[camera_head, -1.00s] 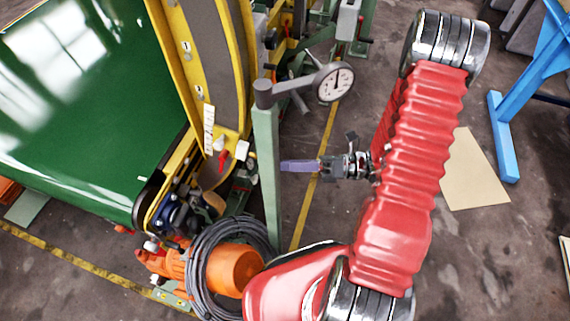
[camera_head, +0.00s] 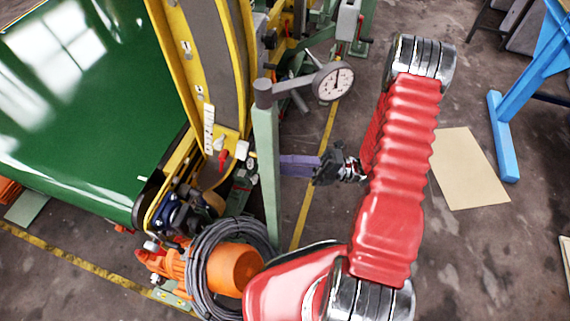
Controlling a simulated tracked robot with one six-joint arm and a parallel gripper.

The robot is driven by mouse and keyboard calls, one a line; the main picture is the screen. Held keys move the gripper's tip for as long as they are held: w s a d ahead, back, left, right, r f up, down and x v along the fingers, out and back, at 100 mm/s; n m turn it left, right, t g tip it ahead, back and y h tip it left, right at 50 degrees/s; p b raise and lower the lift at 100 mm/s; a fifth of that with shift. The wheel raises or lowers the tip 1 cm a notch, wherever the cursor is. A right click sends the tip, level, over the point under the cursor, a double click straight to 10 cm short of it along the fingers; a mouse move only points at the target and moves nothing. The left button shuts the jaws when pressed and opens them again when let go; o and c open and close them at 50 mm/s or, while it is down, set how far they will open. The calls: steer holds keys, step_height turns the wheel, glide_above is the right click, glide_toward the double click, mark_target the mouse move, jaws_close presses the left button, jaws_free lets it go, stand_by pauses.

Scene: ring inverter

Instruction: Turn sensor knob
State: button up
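My gripper (camera_head: 290,165) has long purple fingers and reaches left from the red arm towards an upright green post (camera_head: 266,170). The fingers overlap in this view, so I cannot see a gap between them. Their left ends meet the post's right edge in the picture; the tips seem hidden behind it. A round dial gauge (camera_head: 333,81) with a white face is fixed near the post's top, above the gripper. I cannot clearly make out the sensor knob. A small dark round part (camera_head: 250,161) shows just left of the post, on the yellow frame's side.
A yellow-framed machine with a green belt (camera_head: 90,110) fills the left. A coiled grey hose (camera_head: 205,270) and an orange motor (camera_head: 236,268) lie below the post. A beige sheet (camera_head: 468,168) lies on the floor at right, near a blue stand (camera_head: 503,135).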

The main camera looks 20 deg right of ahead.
steer(key=shift+f+m+y, duration=0.2)
steer(key=shift+m+y, duration=0.1)
steer(key=shift+m, duration=0.7)
steer(key=o, duration=0.8)
steer(key=shift+w, duration=0.1)
steer(key=v, duration=1.3)
steer(key=shift+d+f, duration=0.25)
steer(key=shift+d, duration=0.05)
